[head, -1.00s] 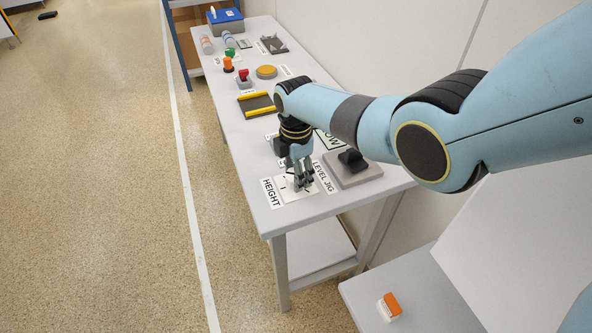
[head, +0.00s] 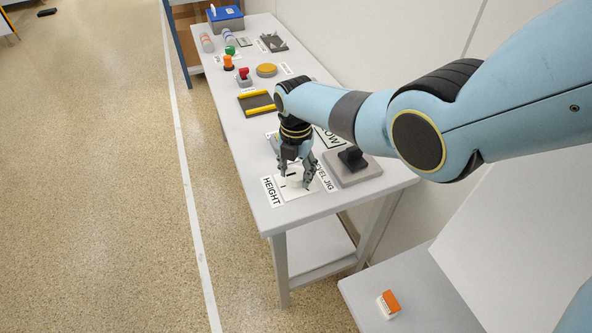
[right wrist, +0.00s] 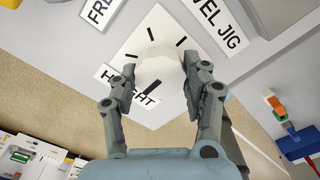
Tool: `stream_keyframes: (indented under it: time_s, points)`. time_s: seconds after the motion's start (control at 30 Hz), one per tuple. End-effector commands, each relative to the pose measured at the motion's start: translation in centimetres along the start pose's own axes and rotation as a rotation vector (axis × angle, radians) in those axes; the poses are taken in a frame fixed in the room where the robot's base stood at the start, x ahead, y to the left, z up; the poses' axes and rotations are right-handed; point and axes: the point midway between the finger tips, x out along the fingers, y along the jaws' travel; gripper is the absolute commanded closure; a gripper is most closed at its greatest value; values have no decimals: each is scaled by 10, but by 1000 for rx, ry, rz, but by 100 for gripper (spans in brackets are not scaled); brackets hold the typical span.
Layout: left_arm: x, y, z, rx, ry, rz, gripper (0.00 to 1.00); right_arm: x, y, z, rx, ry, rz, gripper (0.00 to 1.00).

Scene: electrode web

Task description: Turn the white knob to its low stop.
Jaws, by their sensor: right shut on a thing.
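The white knob (right wrist: 160,72) is round and sits on a white square plate (right wrist: 138,45) with dark tick marks, beside the HEIGHT label. A dark line shows at the knob's lower edge in the right wrist view; I cannot tell if it is its pointer or a plate mark. My right gripper (head: 296,181) reaches down over the plate at the table's near end. It is shut on the knob, one finger on each side, as the right wrist view (right wrist: 162,88) shows. In the head view the fingers partly hide the knob. My left gripper is not in view.
A grey block with a black knob or handle (head: 352,158) stands close to the right, by the LEVEL JIG label. Farther back are a dark tray with yellow bars (head: 257,104), a yellow disc (head: 266,70) and a blue box (head: 226,19). Open floor lies left.

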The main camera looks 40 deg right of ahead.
Motion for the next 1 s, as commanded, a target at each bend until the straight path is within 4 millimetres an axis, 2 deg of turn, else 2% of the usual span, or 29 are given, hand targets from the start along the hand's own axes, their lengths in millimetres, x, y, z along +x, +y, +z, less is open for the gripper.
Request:
stream_keyframes:
  time_s: [0.43,0.47,0.63,1.0]
  points:
    - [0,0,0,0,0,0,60,0,0,0,-12,0,1,85]
    - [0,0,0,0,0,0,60,0,0,0,-12,0,1,51]
    - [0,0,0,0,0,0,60,0,0,0,-11,0,1,29]
    - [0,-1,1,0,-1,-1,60,-3,0,0,-10,-1,2,29]
